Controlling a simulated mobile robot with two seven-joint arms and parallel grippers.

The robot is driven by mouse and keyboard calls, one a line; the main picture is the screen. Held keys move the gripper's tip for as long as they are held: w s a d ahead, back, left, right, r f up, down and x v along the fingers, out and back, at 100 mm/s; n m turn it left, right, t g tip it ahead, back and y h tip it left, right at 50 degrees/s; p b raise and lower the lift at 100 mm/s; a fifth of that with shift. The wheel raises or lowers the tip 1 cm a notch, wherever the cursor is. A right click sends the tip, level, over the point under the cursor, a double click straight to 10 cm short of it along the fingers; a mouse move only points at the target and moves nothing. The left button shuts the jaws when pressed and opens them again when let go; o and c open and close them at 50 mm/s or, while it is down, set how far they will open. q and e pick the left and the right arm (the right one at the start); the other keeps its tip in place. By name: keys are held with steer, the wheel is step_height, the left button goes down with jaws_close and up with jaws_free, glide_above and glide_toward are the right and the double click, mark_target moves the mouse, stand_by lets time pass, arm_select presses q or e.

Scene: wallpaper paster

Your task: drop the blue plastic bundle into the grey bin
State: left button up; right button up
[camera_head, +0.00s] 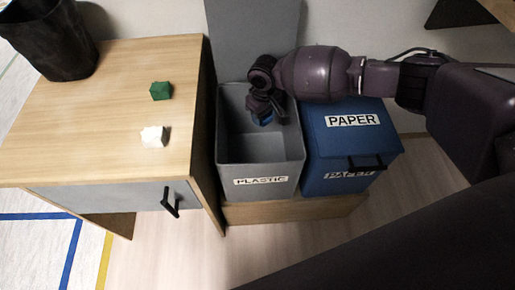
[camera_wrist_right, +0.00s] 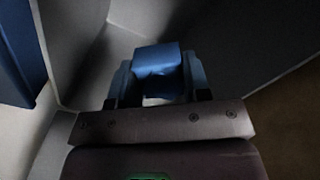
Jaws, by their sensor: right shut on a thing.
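The blue plastic bundle (camera_head: 264,118) is between the fingers of my right gripper (camera_head: 265,112), and it fills much of the right wrist view's middle (camera_wrist_right: 158,68). My right gripper also shows in the wrist view (camera_wrist_right: 158,88), shut on the bundle. The grey bin (camera_head: 262,152) has a "PLASTIC" label and its lid stands up open behind. In the head view the gripper and bundle are over the bin's opening, toward its back. The wrist view shows grey bin walls (camera_wrist_right: 225,35) around the bundle. My left gripper is not in view.
A blue bin (camera_head: 335,152) labelled "PAPER", with its lid closed, stands right beside the grey one. Floor in front is clear.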

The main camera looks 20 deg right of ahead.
steer(key=shift+f, duration=0.4)
steer(key=shift+r, duration=0.1)
steer(key=o, duration=1)
steer(key=shift+c, duration=0.2)
step_height(320, 180, up, 10)
steer(key=p, duration=0.3)
steer(key=shift+r, duration=0.45)
